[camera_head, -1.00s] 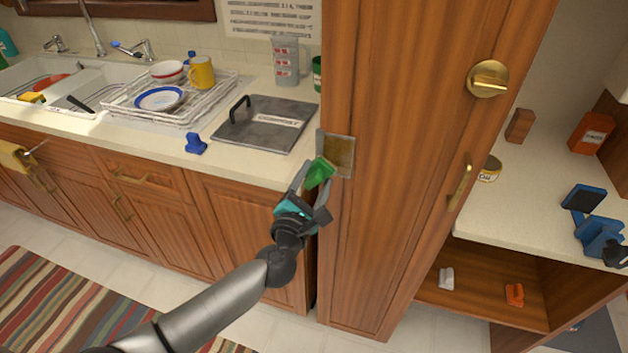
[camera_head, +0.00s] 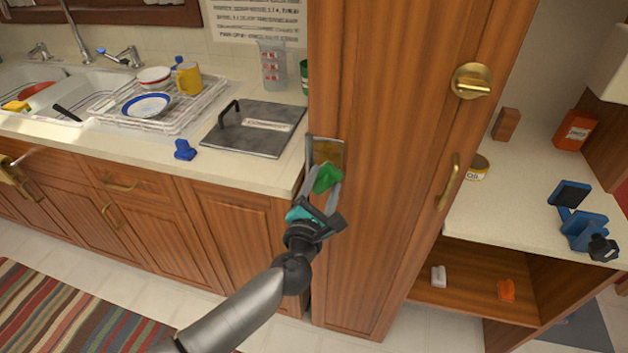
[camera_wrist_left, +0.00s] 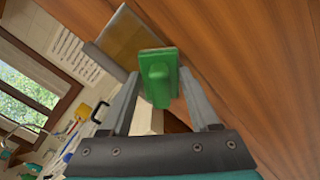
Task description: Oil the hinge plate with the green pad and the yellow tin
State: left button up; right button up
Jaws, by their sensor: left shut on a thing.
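My left gripper (camera_head: 325,188) is shut on the green pad (camera_head: 327,177) and holds it at the lower part of the hinge plate. The pad also shows between the fingers in the left wrist view (camera_wrist_left: 158,78). The hinge plate (camera_head: 328,151) is a brownish metal square on the left edge of the tall wooden cabinet; its lower part is hidden by the pad. In the left wrist view the plate (camera_wrist_left: 128,36) lies just behind the pad; I cannot tell whether they touch. My right gripper is not in view.
The tall cabinet has a brass handle (camera_head: 447,182) and a round brass knob (camera_head: 472,81). A blue clamp-like tool (camera_head: 583,228) and an orange-red box (camera_head: 574,130) stand on the right counter. A dish rack (camera_head: 160,105) and a dark lidded plate (camera_head: 252,130) are on the left counter.

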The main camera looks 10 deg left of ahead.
pick_arm(q)
jog(key=shift+w, duration=0.1)
jog(key=shift+w+a+r, duration=0.1)
jog(key=shift+w+a, duration=0.05)
jog(key=shift+a, duration=1.85)
jog(key=s+p, duration=0.1)
jog(key=s, duration=0.5)
jog(key=shift+s, duration=0.1)
jog(key=s, duration=0.2)
jog(key=shift+s+a, duration=0.1)
jog(key=shift+s, duration=0.3)
